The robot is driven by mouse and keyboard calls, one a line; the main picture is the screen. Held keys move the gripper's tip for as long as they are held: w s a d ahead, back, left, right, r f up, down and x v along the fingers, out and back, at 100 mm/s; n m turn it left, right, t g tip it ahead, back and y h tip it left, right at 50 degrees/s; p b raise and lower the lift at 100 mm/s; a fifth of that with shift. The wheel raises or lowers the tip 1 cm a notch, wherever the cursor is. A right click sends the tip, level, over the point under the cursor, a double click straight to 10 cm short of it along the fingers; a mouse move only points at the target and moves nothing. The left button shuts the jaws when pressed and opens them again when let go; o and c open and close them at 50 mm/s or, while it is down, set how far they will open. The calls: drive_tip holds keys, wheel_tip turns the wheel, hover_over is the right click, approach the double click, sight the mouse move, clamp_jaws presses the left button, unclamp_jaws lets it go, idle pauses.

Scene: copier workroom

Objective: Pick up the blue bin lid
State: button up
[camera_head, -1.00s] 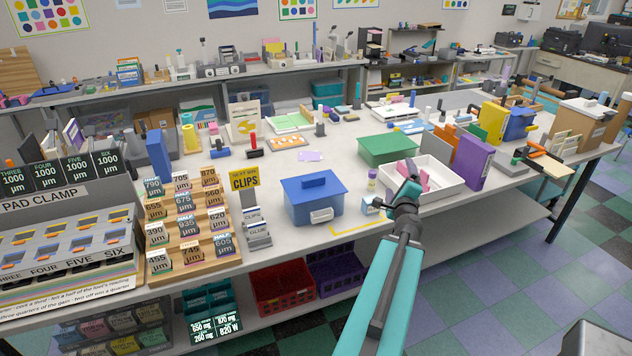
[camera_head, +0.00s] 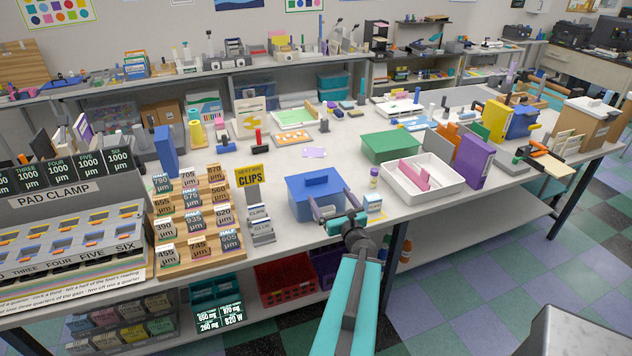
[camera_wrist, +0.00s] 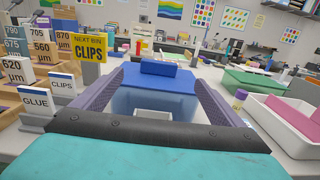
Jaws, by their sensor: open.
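The blue bin lid (camera_head: 302,184) lies on top of a blue bin (camera_head: 301,207) near the front edge of the table. It has a raised blue block handle in its middle. In the wrist view the lid (camera_wrist: 143,79) and its handle (camera_wrist: 158,67) show straight ahead, between my fingers. My gripper (camera_head: 331,203) is open and empty, in front of the bin and at about its height. In the head view it hides part of the bin's front. In the wrist view the gripper (camera_wrist: 158,80) has one finger on each side of the bin. I cannot tell whether either finger touches it.
A yellow CLIPS sign (camera_head: 249,176) and label stands are left of the bin. A small white-and-blue box (camera_head: 373,203) and a purple-capped bottle (camera_head: 374,177) stand to its right. A green-lidded box (camera_head: 391,147) and a white tray (camera_head: 420,196) are farther right.

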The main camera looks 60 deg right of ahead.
sight(317, 177)
drive_tip(key=shift+d+f+b, duration=0.1)
drive_tip(key=shift+d+b, duration=0.05)
drive_tip(key=shift+b, duration=0.2)
drive_tip(key=shift+w+d+f+b, duration=0.1)
drive_tip(key=shift+w+b, duration=0.05)
drive_tip(key=shift+b, duration=0.65)
drive_tip(key=b+x, duration=0.2)
drive_tip(key=b, duration=0.8)
drive_tip(key=shift+w+d+b, duration=0.2)
drive_tip(key=shift+d+b, duration=0.2)
drive_tip(key=shift+w+d+r+p, duration=0.15)
drive_tip(key=shift+w+r+p, duration=0.1)
drive_tip(key=shift+w+p, duration=0.05)
drive_tip(key=shift+w+d, duration=0.1)
drive_tip(key=shift+w, duration=0.2)
drive_tip(key=shift+p+x, duration=0.55)
drive_tip(key=shift+x, duration=1.4)
drive_tip(key=shift+w+d, duration=0.1)
drive_tip(key=shift+p+x, duration=0.8)
drive_tip(key=shift+x, duration=0.45)
drive_tip(key=shift+p+x, duration=0.4)
drive_tip(key=shift+x, duration=0.85)
